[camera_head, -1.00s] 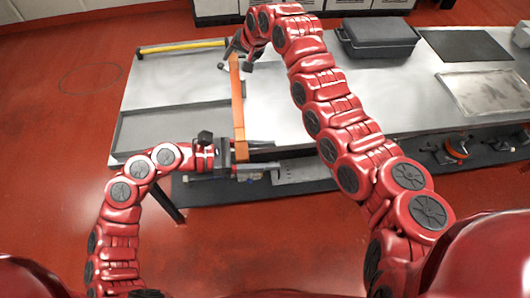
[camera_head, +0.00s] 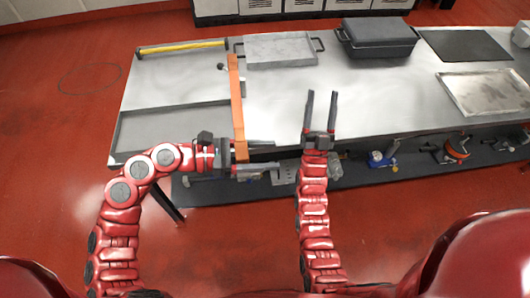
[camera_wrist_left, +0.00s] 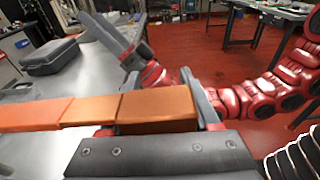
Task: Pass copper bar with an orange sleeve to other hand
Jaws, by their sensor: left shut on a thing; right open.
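The copper bar with an orange sleeve (camera_head: 237,105) is held upright-looking in the head view, running from my left gripper away over the table. My left gripper (camera_head: 240,158) is shut on its near end.
A metal tray with handles (camera_head: 279,48) lies at the back, a yellow bar (camera_head: 182,47) at the back left. Tools line the dark near strip (camera_head: 400,170).

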